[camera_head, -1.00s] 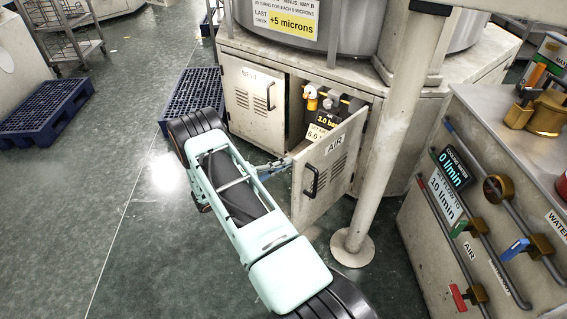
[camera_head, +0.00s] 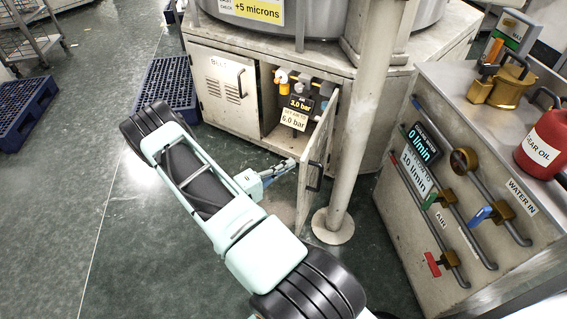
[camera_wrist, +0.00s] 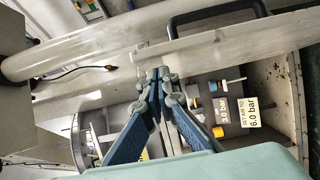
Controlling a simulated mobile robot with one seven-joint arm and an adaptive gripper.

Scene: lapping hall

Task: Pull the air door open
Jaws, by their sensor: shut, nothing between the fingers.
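The air door (camera_head: 311,165) stands wide open from the cabinet and shows almost edge-on in the head view. Its black bar handle (camera_head: 317,178) is on the outer face, and the handle also shows in the wrist view (camera_wrist: 215,14). My gripper (camera_head: 291,163) is on the inner side of the door, close to its free edge, not on the handle. In the wrist view my gripper (camera_wrist: 158,74) has its blue fingers shut and empty, with the tips at the door's edge (camera_wrist: 230,40). Whether they touch it I cannot tell.
Inside the cabinet are a gauge reading 3.0 bar (camera_head: 301,103) and a 6.0 bar label (camera_head: 294,119). A pale post (camera_head: 352,130) with a round foot stands just right of the door. The closed left door (camera_head: 222,85) is beside the opening.

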